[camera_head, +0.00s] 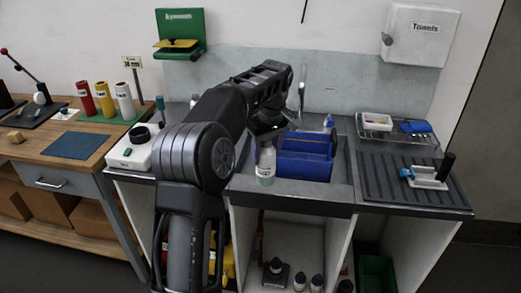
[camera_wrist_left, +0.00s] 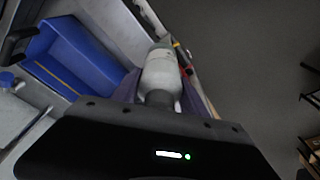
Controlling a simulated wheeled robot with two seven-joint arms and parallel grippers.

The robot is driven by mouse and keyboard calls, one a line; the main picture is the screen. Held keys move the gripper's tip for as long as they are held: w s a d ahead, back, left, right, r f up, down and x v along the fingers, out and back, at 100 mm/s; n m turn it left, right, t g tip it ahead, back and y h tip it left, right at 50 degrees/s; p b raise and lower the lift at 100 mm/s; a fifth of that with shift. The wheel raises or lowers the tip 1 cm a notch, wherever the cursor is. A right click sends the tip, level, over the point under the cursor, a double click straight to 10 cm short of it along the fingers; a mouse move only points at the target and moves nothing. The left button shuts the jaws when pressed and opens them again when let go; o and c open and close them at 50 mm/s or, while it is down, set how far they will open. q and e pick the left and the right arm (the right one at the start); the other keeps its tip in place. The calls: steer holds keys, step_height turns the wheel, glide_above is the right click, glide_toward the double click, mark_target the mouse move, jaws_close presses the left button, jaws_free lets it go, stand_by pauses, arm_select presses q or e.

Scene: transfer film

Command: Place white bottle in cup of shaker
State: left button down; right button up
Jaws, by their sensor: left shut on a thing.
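The white bottle (camera_head: 266,166) is upright below my left gripper (camera_head: 267,137) in the head view, just left of the blue bin. My left gripper is shut on it. In the left wrist view the bottle (camera_wrist_left: 161,72) sits between the fingers, which are partly hidden. The shaker (camera_head: 128,155) is a white box at the left end of the sink bench, with a black round cup (camera_head: 139,134) on top. My gripper and the bottle are well to the right of it, and my arm passes between them. My right gripper is in neither view.
The blue bin (camera_head: 306,160) stands in the sink area beside the bottle. A ribbed black drainboard (camera_head: 402,182) with a white-handled tool (camera_head: 430,178) is at the right. Several small bottles stand on the shelf below. A wooden bench (camera_head: 30,150) with coloured rolls is at the left.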

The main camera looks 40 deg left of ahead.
mark_target(274, 159)
arm_select(q)
steer(key=shift+w+d+f+m, duration=0.35)
steer(key=shift+d+f, duration=0.1)
steer(key=shift+f, duration=0.1)
steer(key=shift+w+d+f+m, duration=0.35)
steer(key=shift+d+f, duration=0.1)
steer(key=shift+f, duration=0.1)
steer(key=s+d+f+m, duration=0.1)
steer(key=d+f+m, duration=0.2)
steer(key=d, duration=0.4)
steer(key=s+d+f+m+h, duration=0.1)
steer(key=d+f+m, duration=0.2)
steer(key=d+m, duration=0.2)
steer(key=s+d+f+m+t, duration=0.1)
steer(key=d+f+m, duration=0.2)
steer(key=d, duration=0.7)
steer(key=shift+s+d+m+h, duration=0.3)
steer(key=shift+s+m, duration=0.05)
steer(key=shift+m, duration=0.35)
steer(key=shift+f, duration=0.1)
